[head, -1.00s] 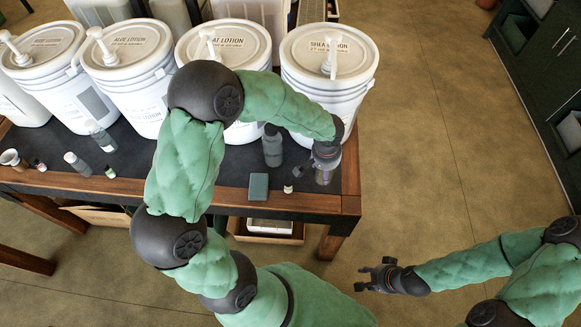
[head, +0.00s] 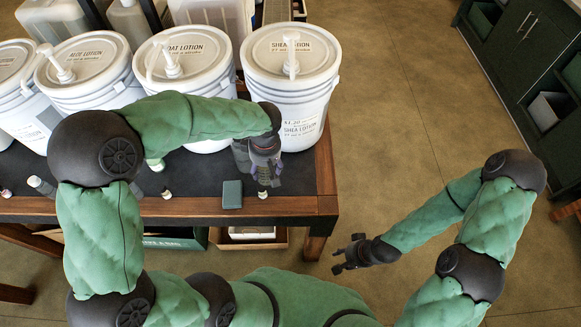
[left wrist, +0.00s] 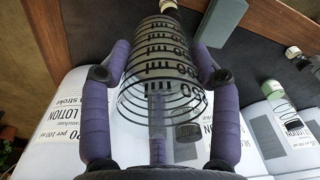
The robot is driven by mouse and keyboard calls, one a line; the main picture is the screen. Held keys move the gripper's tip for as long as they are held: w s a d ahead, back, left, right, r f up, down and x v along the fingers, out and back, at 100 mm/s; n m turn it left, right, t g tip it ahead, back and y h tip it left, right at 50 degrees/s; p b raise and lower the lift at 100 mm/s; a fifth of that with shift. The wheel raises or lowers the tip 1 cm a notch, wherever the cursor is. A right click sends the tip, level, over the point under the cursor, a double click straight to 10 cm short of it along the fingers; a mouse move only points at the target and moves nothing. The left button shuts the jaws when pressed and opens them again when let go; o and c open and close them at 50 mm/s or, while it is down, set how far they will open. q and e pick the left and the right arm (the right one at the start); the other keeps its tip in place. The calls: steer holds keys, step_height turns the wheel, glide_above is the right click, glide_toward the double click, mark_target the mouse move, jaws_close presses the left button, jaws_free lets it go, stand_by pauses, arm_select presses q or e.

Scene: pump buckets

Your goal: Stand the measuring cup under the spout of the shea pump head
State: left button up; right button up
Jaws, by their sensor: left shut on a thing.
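The clear measuring cup (left wrist: 160,65) with black graduation marks is between the purple fingers of my left gripper (left wrist: 160,75), which is shut on it. In the head view my left gripper (head: 264,170) is over the table's front right part, in front of the shea bucket (head: 300,95), and mostly hides the cup. The white shea pump head (head: 291,58) stands on that bucket's lid, its spout pointing toward the table front. The cup is in front of and below the spout, slightly left of it. My right gripper (head: 345,256) is open and empty, off the table.
The oat bucket (head: 185,60) and aloe bucket (head: 85,75) stand to the left. A dark green block (head: 232,194) and a small bottle (head: 263,194) are near the table's front edge (head: 200,206).

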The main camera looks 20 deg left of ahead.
arm_select(q)
steer(key=w+d+f+b, duration=0.1)
steer(key=w+f, duration=0.2)
steer(key=w+d+f+b, duration=0.1)
steer(key=w+d+f, duration=0.1)
steer(key=w, duration=0.1)
steer(key=w+d+f, duration=0.2)
steer(key=w+f, duration=0.1)
steer(key=shift+w+f+b, duration=0.3)
steer(key=shift+w+b, duration=0.1)
steer(key=shift+f+b, duration=0.6)
steer(key=shift+f, duration=0.9)
steer(key=shift+f, duration=0.15)
steer(key=o, duration=1.5)
